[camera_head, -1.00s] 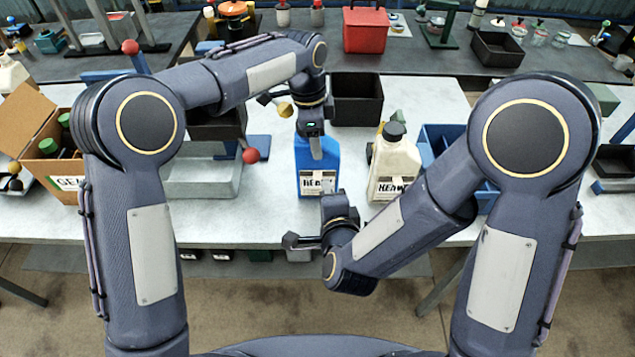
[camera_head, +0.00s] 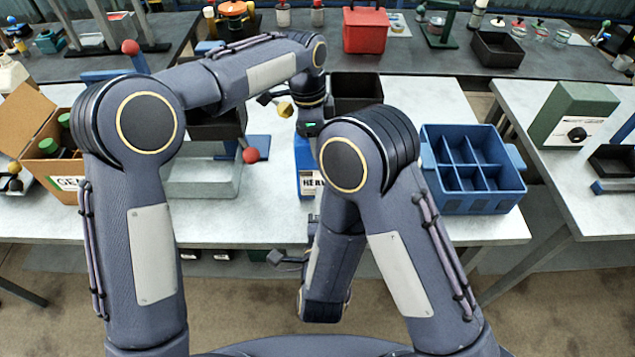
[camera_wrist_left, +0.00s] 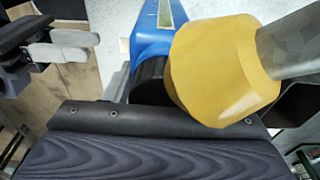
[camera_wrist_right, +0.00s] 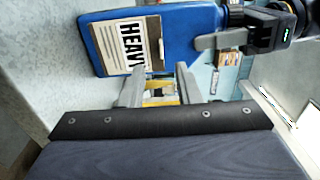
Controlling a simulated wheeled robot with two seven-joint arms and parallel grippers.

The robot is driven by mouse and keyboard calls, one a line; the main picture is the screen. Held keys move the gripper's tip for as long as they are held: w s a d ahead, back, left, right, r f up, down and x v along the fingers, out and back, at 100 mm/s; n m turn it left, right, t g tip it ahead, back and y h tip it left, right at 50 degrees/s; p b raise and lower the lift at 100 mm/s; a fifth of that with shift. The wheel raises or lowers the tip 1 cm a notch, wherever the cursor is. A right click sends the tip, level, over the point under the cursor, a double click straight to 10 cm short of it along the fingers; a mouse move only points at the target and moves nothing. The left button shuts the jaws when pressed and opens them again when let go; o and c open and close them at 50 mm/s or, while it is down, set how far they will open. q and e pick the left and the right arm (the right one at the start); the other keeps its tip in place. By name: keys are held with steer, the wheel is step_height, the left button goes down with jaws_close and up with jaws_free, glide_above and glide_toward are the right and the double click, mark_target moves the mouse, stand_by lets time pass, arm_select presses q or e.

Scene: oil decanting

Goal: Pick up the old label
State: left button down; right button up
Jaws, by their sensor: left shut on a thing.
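A blue jug (camera_head: 305,165) stands on the front bench, partly hidden by my right arm. Its label (camera_wrist_right: 125,45) is beige and white with the black word HEAVY and shows sideways in the right wrist view. My left gripper (camera_wrist_right: 215,42) is shut on the jug near its top; a grey finger lies across the blue side. In the left wrist view a yellow faceted knob (camera_wrist_left: 215,70) hides the hold. My right gripper (camera_wrist_right: 160,80) is empty, its two fingers apart just beside the jug and label. In the head view my right arm mostly hides it.
A blue divided crate (camera_head: 470,165) stands at the right end of the bench. An open cardboard box (camera_head: 50,150) is at left, with a red-knobbed stand (camera_head: 250,155) between. A black bin (camera_head: 357,90) and a red box (camera_head: 365,30) are behind. A green box (camera_head: 575,115) stands on the side bench.

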steer(key=w, duration=0.5)
steer(key=shift+w+r, duration=0.1)
steer(key=shift+w, duration=0.3)
jaws_close()
